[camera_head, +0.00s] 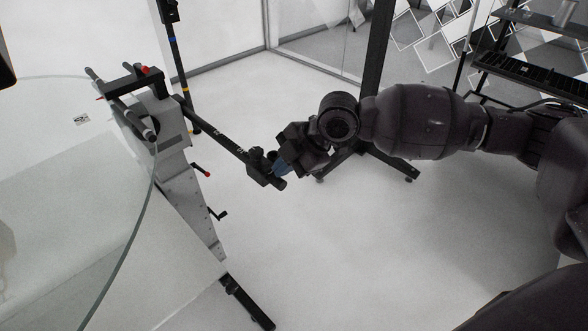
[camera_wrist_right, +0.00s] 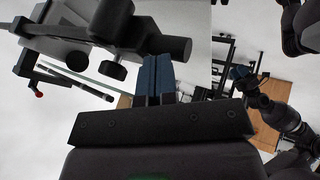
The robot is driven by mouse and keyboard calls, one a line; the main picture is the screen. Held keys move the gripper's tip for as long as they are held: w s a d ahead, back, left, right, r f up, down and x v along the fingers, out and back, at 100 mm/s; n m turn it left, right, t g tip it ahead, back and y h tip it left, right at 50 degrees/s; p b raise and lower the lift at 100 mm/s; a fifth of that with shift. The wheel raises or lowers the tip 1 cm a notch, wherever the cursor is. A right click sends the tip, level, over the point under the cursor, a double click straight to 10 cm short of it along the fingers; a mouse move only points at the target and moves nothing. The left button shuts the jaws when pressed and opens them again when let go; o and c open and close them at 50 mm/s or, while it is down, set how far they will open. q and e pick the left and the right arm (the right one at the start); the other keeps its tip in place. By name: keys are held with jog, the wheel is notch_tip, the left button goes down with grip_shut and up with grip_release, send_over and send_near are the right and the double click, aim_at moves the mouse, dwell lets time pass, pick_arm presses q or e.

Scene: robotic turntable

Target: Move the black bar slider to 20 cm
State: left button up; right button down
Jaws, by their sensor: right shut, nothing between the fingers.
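The black bar (camera_head: 225,143) with scale marks runs from the grey turntable frame toward the lower right. The black slider (camera_head: 258,166) sits near the bar's outer end. My right gripper (camera_head: 281,167), with blue fingertips, is close to the slider on its right side; whether they touch cannot be told. In the right wrist view the blue fingers (camera_wrist_right: 154,76) are together and empty. Black blocks and a round knob (camera_wrist_right: 168,47), apparently at the slider, show just beyond the fingertips.
The grey turntable frame (camera_head: 170,128) with red-tipped levers stands left, beside a large glass disc (camera_head: 75,200). A black post (camera_head: 376,60) on feet stands behind my right arm. Shelves (camera_head: 530,70) are at the upper right. The floor below the bar is clear.

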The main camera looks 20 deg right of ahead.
aim_at(237, 146)
pick_arm(q)
jog(key=shift+w+r, duration=0.35)
pick_arm(e)
jog(key=shift+w+a, duration=0.1)
jog(key=shift+w, duration=0.2)
